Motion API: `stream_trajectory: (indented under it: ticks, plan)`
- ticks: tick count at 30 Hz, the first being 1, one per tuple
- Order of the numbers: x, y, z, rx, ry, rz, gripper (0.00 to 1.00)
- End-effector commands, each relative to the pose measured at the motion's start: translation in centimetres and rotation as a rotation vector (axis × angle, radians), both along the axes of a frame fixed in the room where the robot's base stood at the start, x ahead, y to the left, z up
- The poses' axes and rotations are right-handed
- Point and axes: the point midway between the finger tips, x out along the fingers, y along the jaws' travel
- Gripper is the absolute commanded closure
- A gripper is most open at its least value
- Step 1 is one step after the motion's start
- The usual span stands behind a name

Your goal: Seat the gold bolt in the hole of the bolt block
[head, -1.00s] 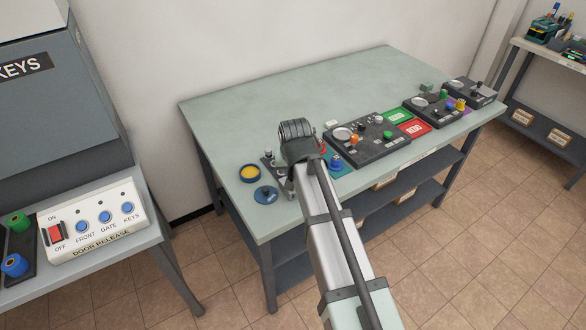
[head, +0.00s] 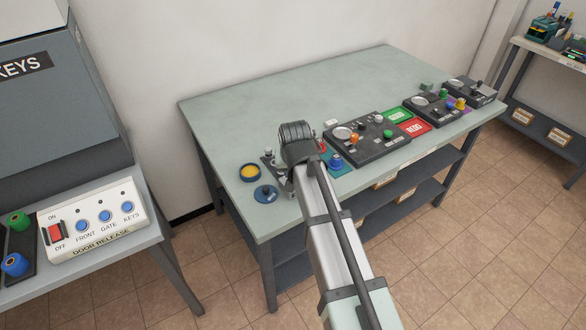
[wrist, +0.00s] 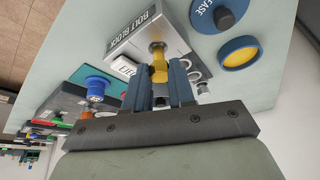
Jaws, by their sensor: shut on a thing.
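The gold bolt (wrist: 159,72) is between the two blue-grey fingers of my gripper (wrist: 160,88) in the wrist view, and they are shut on it. Its far end meets a round metal spot on the face of the grey bolt block (wrist: 172,30), which bears a "BOLT BLOCK" label. The bolt seems lined up with that spot, but I cannot tell how deep it sits. The hole itself is covered by the bolt. In the head view my wrist (head: 297,143) hides the fingers, the bolt and most of the block.
A blue-rimmed yellow dish (head: 249,173) and a blue disc with a knob (head: 265,194) lie left of my arm on the green table (head: 230,115). A dark control panel (head: 370,140) and green and red plates stand to the right. The table's back is clear.

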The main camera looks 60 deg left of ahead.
Motion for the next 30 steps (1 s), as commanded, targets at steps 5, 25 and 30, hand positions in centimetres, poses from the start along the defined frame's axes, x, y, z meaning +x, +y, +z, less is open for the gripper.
stream_trajectory:
  ticks: [5, 25, 30]
  plan:
    - [0.0, 0.0, -0.4, 0.001, 0.000, 0.000, 1.00]
    - [0.0, 0.0, -1.4, 0.001, 0.000, 0.000, 0.73]
    - [0.0, 0.0, -1.4, 0.001, 0.000, 0.000, 0.57]
